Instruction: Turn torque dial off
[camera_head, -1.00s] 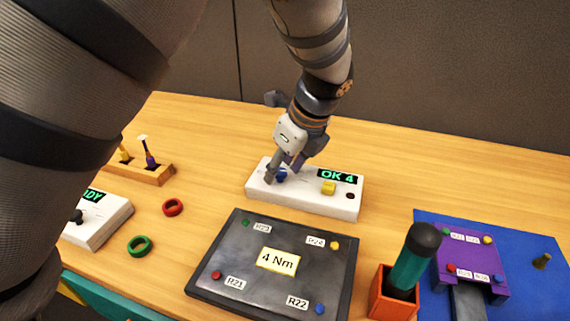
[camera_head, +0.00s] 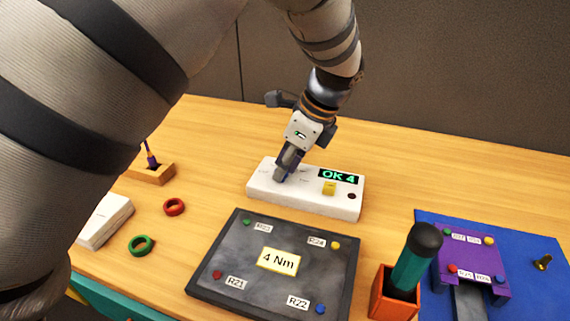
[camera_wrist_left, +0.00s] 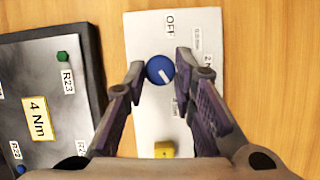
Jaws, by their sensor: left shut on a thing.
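The blue torque dial (camera_wrist_left: 160,70) sits on a white box (camera_head: 258,195). It shows in the left wrist view, with a white pointer mark slanting toward the lower right. An OFF label (camera_wrist_left: 170,25) is printed above the dial in that view. My left gripper (camera_head: 280,177) reaches down onto the box in the head view and hides the dial there. In the left wrist view its fingers (camera_wrist_left: 160,68) are on both sides of the dial, shut on it. The box's green display (camera_head: 338,177) reads OK 4. My right gripper is not in view.
A dark plate (camera_head: 240,262) marked 4 Nm lies in front. A green-handled tool (camera_head: 412,262) stands in an orange holder (camera_head: 393,297) at the right. Red (camera_head: 174,207) and green (camera_head: 140,245) rings lie left.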

